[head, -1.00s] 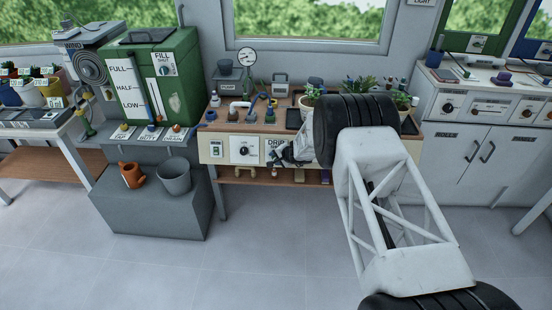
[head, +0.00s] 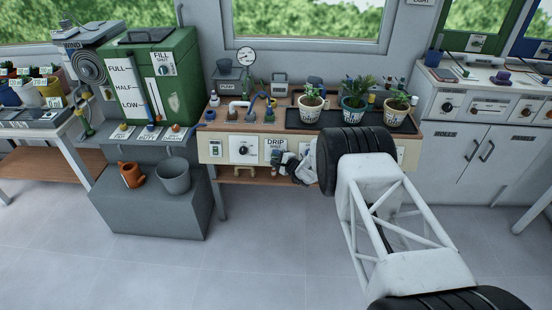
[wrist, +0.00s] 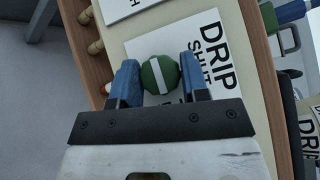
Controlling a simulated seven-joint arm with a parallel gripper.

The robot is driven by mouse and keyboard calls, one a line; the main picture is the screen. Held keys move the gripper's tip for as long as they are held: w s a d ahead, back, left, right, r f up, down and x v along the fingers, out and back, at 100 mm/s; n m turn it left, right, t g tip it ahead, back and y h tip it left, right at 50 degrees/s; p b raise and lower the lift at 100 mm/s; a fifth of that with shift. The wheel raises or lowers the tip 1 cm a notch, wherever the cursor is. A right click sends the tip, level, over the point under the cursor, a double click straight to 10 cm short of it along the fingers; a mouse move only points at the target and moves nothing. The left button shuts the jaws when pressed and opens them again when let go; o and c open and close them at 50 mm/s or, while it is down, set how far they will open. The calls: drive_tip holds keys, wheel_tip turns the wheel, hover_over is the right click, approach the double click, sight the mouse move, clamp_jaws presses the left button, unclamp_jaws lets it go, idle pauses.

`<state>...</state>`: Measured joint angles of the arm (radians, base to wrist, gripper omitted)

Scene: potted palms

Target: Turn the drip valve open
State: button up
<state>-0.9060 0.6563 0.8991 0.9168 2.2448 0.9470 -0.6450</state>
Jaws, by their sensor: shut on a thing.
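The drip valve is a round green knob with a white stripe, seen in the wrist view (wrist: 160,74). It sits on a white plate (wrist: 137,48) lettered DRIP and SHUT. The stripe runs roughly along the line of the lettering. My gripper (wrist: 158,68) has one blue finger on each side of the knob and is shut on it. In the head view my gripper (head: 277,156) is at the bench's front panel just below the DRIP sign (head: 276,143), and it hides the knob there.
Three potted palms (head: 354,104) stand in a dark tray (head: 291,120) on the bench above my arm. A black dial (head: 243,151) is left of the DRIP sign. Pegs (wrist: 96,47) line the shelf edge below the panel. The floor in front is clear.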

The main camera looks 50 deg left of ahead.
drive_tip(key=shift+s+f, duration=0.1)
drive_tip(key=shift+f, duration=0.15)
drive_tip(key=o, duration=0.6)
drive_tip(key=shift+o, duration=1.4)
drive_tip(key=shift+r, duration=0.15)
drive_tip(key=shift+d, duration=0.1)
drive_tip(key=d, duration=0.7)
drive_tip(key=shift+d+r, duration=0.3)
drive_tip(key=shift+r, duration=0.15)
